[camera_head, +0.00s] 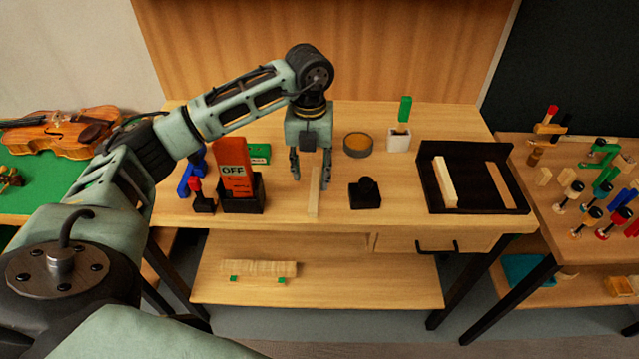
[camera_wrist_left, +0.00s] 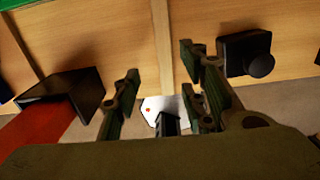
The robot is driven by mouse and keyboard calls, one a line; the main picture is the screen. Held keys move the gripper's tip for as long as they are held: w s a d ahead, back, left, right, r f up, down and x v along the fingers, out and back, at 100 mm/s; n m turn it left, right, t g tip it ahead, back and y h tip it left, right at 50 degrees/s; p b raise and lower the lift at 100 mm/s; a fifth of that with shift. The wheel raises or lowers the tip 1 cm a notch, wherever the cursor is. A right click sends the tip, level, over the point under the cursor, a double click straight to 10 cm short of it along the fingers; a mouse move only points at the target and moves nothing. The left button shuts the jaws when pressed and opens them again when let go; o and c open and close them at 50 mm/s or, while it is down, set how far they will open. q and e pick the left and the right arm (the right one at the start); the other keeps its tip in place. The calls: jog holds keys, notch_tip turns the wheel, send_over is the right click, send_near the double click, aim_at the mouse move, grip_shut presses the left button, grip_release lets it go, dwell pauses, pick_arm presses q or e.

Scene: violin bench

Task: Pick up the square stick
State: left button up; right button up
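A pale, square-sided wooden stick (camera_head: 314,196) lies on the bench near its front edge, pointing front to back. My left gripper (camera_head: 311,181) is over its far end, pointing down, with its fingers apart. In the left wrist view the stick (camera_wrist_left: 162,42) runs between the two open fingers (camera_wrist_left: 160,88), with a gap on both sides. I cannot tell how high the fingertips are above the bench. Another pale stick (camera_head: 445,182) lies in a black tray (camera_head: 470,206) on the right. My right gripper is not in view.
A black holder (camera_head: 243,203) with an orange OFF piece (camera_head: 233,168) stands left of the stick. A black knobbed block (camera_head: 365,196) sits close on its right. Behind are a round tin (camera_head: 357,144) and a white block (camera_head: 399,140). Bench between block and tray is clear.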

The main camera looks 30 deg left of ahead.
aim_at(314, 193)
pick_arm(q)
jog(key=f, duration=0.1)
jog(key=d+f+p, duration=0.1)
jog(key=f, duration=0.1)
jog(key=shift+s+f+p, duration=0.15)
jog(key=shift+p, duration=0.15)
notch_tip(314, 193, down, 2)
jog(key=shift+f, duration=0.1)
jog(key=shift+a+f, duration=0.1)
jog(key=shift+f, duration=0.05)
grip_shut()
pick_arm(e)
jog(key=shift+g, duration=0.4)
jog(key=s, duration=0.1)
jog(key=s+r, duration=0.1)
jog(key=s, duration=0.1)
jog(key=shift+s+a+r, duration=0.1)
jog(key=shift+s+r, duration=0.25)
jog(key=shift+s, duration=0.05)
